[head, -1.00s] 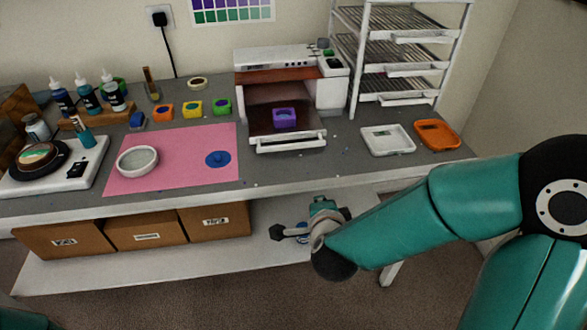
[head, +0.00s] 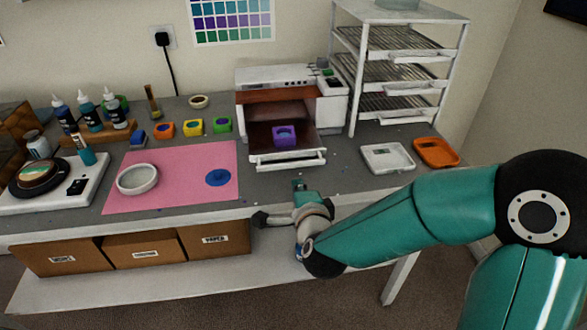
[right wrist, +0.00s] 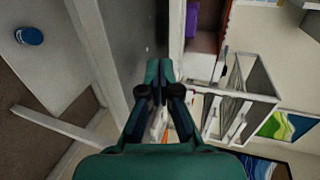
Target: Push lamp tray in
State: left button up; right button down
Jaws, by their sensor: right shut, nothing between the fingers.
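The lamp (head: 275,75) is a white box with a reddish-brown opening at the back of the table. Its lamp tray (head: 290,162) is pulled out toward me, with a white front and handle. A purple mould (head: 284,135) with a blue-grey centre sits on it and shows partly in the right wrist view (right wrist: 205,20). My right gripper (head: 299,186) is at the table's front edge, just in front of the tray handle and apart from it. In the right wrist view its fingers (right wrist: 160,68) are together and empty. My left gripper is out of view.
A pink mat (head: 190,160) with a white dish (head: 137,179) lies to the left. A white tray (head: 388,157) and an orange tray (head: 436,152) lie to the right, before a wire rack (head: 400,75). Small coloured moulds stand behind the mat. The table before the tray is mostly clear.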

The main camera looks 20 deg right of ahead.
jog(key=x, duration=0.2)
jog(key=r+p+x, duration=0.1)
jog(key=x, duration=0.2)
jog(key=shift+w+d, duration=0.1)
jog(key=shift+w, duration=0.2)
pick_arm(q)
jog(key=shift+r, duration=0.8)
